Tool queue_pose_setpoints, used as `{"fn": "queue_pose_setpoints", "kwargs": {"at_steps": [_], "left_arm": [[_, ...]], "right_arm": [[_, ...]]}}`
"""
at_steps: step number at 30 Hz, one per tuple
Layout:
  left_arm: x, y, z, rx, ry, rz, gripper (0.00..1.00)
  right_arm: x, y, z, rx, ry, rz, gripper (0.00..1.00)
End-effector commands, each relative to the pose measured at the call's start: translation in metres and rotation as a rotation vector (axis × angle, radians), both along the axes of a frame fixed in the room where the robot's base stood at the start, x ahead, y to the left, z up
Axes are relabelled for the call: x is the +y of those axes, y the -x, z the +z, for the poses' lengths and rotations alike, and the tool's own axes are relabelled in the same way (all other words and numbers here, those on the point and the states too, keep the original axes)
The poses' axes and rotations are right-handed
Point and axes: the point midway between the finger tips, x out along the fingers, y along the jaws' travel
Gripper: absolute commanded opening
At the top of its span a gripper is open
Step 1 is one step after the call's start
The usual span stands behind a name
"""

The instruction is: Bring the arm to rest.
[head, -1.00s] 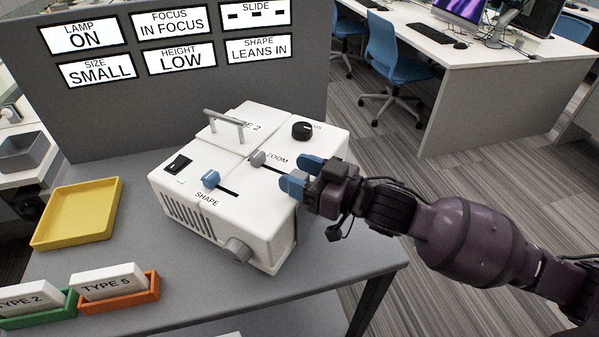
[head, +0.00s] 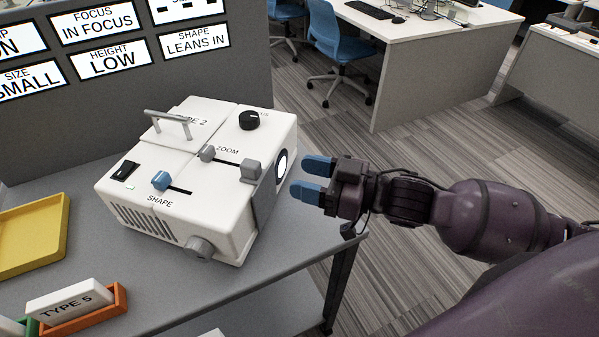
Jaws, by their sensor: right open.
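My right gripper (head: 312,180) is open and empty, its two blue fingertips pointing left. It is just right of the white projector-like device (head: 150,178), in front of the device's round lens (head: 282,164), with a visible gap in the picture. My right arm (head: 490,215) reaches in from the right. The device stands on the grey table and has a blue-grey shape slider (head: 161,180), a grey zoom slider (head: 207,152), a grey block (head: 251,170) by the end of the zoom slot, a black knob (head: 249,120) and a handle (head: 168,122). My left gripper is not in view.
A yellow tray (head: 62,232) and an orange holder (head: 118,302) with a TYPE 5 card (head: 70,300) are at the left. A grey panel with signs (head: 110,97) stands behind. Open floor (head: 420,155) lies right of the table, with a blue chair (head: 335,50) beyond.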

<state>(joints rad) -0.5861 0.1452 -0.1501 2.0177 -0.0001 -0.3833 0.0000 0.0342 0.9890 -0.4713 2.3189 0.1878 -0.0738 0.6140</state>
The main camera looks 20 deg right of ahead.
Motion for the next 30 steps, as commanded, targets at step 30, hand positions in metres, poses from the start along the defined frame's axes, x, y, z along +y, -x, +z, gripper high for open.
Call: {"fn": "queue_pose_setpoints", "kwargs": {"at_steps": [30], "left_arm": [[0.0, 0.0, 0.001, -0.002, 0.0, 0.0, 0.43]], "right_arm": [[-0.039, 0.033, -0.096, 0.366, 0.264, -0.481, 0.53]]}}
